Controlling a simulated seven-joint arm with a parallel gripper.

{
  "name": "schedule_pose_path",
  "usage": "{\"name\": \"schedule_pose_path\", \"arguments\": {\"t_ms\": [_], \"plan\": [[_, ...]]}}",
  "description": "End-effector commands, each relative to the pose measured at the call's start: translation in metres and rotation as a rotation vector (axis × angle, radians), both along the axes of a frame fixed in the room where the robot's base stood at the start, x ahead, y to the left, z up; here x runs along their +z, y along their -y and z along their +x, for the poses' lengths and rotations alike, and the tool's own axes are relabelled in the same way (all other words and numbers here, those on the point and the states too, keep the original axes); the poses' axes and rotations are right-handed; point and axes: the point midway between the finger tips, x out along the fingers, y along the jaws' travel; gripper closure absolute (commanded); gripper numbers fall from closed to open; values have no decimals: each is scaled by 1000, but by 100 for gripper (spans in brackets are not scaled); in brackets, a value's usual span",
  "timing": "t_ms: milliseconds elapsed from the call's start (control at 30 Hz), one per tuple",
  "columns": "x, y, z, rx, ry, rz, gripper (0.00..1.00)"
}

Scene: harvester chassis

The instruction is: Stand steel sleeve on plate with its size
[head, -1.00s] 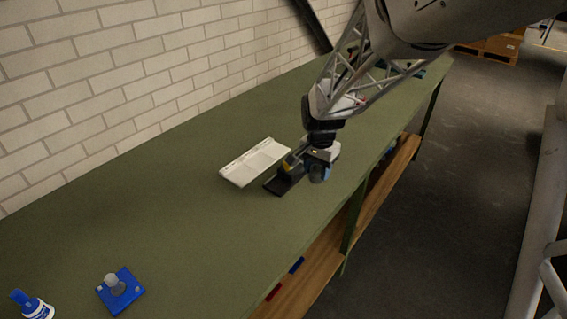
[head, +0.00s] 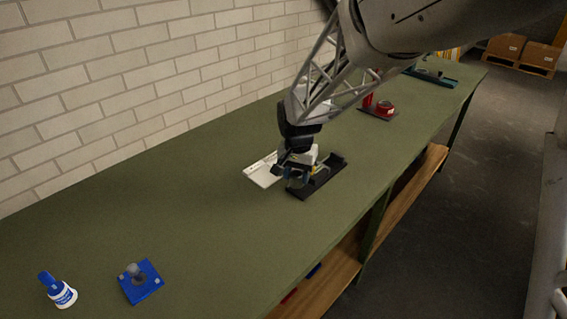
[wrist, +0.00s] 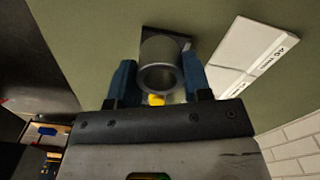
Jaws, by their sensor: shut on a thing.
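The grey steel sleeve (wrist: 161,68) is between the two blue fingertips of my gripper (wrist: 160,80) in the wrist view, its open bore facing the camera. My gripper is shut on it. In the head view my gripper (head: 296,184) is over the near-left part of a black tray (head: 325,178); the sleeve is hard to make out there. A white plate (wrist: 245,50) lies beside it, with lettering that seems to read "40 mm" and a second label partly hidden. In the head view the white plate (head: 259,174) is just left of my gripper, partly covered by it.
A dark plate with red items (head: 380,110) and a teal item (head: 435,76) lie further back. The green bench (head: 190,215) is clear between.

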Motion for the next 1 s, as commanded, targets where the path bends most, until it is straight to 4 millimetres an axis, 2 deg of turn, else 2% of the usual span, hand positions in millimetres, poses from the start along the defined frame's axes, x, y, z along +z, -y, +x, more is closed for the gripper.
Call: {"name": "schedule_pose_path", "arguments": {"t_ms": [367,533,1000], "plan": [[0,-1,1,1,0,0,91],[-1,-2,8,1,0,0,91],[-6,-14,65,1,1,0,91]]}}
